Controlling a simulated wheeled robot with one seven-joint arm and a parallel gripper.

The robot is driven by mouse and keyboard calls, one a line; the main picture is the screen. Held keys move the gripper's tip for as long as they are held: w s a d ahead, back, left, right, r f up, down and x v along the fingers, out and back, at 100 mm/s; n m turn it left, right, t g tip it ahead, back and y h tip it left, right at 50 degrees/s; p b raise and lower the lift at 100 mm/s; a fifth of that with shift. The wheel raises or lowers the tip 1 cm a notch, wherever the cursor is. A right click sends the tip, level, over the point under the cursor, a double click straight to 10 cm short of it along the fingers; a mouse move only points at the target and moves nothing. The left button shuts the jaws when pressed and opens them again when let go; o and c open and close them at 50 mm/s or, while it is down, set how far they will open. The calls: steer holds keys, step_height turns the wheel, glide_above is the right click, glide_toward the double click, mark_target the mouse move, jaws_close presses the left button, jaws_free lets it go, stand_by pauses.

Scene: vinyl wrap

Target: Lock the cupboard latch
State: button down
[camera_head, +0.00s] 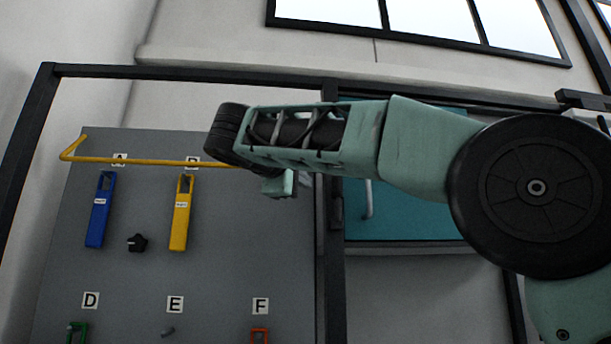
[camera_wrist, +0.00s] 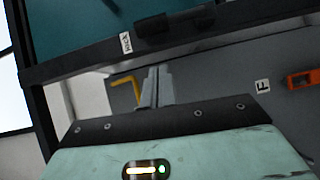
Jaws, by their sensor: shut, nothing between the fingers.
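The teal cupboard (camera_head: 425,218) is on the right in the head view, partly hidden behind my arm, with a pale vertical handle (camera_head: 369,200). A dark latch-like part (camera_head: 336,207) is on the post at its left edge. In the wrist view, the cupboard's teal face (camera_wrist: 75,25) fills the upper left, and a dark block, likely the latch (camera_wrist: 175,23), sits on the frame beside a small white label (camera_wrist: 126,42). My gripper (camera_wrist: 155,80) is shut and empty, apart from that block in the picture. In the head view its fingers (camera_head: 305,180) are small and partly hidden.
A grey board (camera_head: 140,275) on the left holds a blue tool (camera_head: 101,210), a yellow tool (camera_head: 181,213) and a black knob (camera_head: 137,242). A yellow rail (camera_head: 140,160) crosses its top. An orange item (camera_head: 260,336) hangs below label F.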

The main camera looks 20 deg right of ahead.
steer(key=b+v, duration=0.1)
steer(key=v, duration=0.8)
steer(key=shift+b, duration=0.35)
steer(key=shift+d+f, duration=0.1)
steer(key=shift+f, duration=0.05)
steer(key=a+f+n+g+y, duration=0.1)
steer(key=a+f+n+y, duration=0.15)
steer(key=f, duration=0.75)
steer(key=a+f+n+g+y, duration=0.15)
steer(key=f+y, duration=0.25)
steer(key=f, duration=0.6)
steer(key=a+f+n+y, duration=0.2)
steer(key=a+f+y, duration=0.1)
steer(key=f, duration=0.7)
steer(key=s+d+f+m+g+y, duration=0.1)
steer(key=s+f+g, duration=0.3)
steer(key=s+f, duration=0.8)
steer(key=s+d+f+m+g+y, duration=0.2)
steer(key=s+f+m+g+y, duration=0.2)
steer(key=s+f, duration=0.9)
step_height(320, 180, down, 3)
steer(key=shift+r, duration=0.1)
steer(key=shift+s+g, duration=0.15)
steer(key=shift+g, duration=0.1)
